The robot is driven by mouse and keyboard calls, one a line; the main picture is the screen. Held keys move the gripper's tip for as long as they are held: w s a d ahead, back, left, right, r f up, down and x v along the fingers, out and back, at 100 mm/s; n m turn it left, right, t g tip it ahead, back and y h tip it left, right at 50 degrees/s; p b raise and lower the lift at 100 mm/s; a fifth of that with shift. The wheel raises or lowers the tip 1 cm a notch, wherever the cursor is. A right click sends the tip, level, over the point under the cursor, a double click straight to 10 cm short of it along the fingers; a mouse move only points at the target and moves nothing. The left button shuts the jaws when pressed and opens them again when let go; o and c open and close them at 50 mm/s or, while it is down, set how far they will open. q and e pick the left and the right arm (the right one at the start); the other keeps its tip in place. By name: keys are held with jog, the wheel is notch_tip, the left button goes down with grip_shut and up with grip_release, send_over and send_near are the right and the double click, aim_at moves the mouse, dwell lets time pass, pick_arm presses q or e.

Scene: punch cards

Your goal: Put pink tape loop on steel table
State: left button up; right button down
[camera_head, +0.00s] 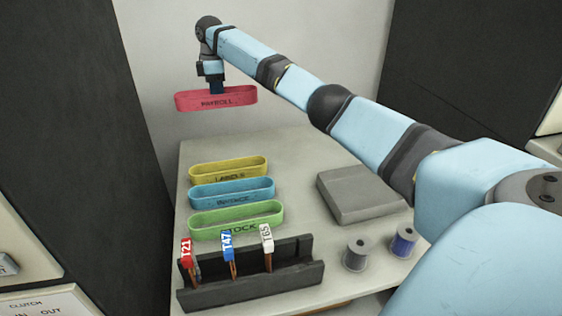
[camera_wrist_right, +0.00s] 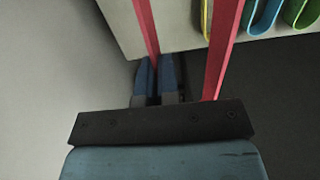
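The pink tape loop (camera_head: 190,102), marked PAYROLL, hangs in the air in the head view, at the upper left against the pale wall. My right gripper (camera_head: 217,88) is above it with its fingers down on the loop's band. In the right wrist view, the blue fingertips (camera_wrist_right: 157,75) are close together with one pink band (camera_wrist_right: 146,30) between them. The loop's other band (camera_wrist_right: 222,45) runs to the right of the fingers. A pale grey table (camera_head: 290,165) lies below and nearer; I cannot tell whether it is steel. My left gripper is not in view.
Yellow (camera_head: 228,170), blue (camera_head: 232,193) and green (camera_head: 237,219) loops stand in a row on the table. A grey block (camera_head: 360,194), two spools (camera_head: 357,254) and a dark rack (camera_head: 250,288) with tagged sticks are there too. Dark panels flank both sides.

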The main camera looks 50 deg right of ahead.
jog(key=b, duration=0.4)
send_over(226, 155)
notch_tip(226, 155, down, 13)
jog(key=shift+d+f, duration=0.15)
jog(key=shift+f, duration=0.55)
notch_tip(226, 155, down, 5)
jog(key=shift+r+b, duration=0.1)
jog(key=shift+b, duration=0.5)
jog(key=shift+f, duration=0.4)
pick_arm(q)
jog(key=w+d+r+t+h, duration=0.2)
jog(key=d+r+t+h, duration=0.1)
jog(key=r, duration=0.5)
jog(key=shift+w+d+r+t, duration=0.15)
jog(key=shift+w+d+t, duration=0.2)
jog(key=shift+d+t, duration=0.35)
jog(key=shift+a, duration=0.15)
pick_arm(e)
jog(key=c, duration=1.4)
grip_release()
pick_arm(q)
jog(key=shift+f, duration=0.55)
pick_arm(e)
jog(key=shift+o, duration=0.2)
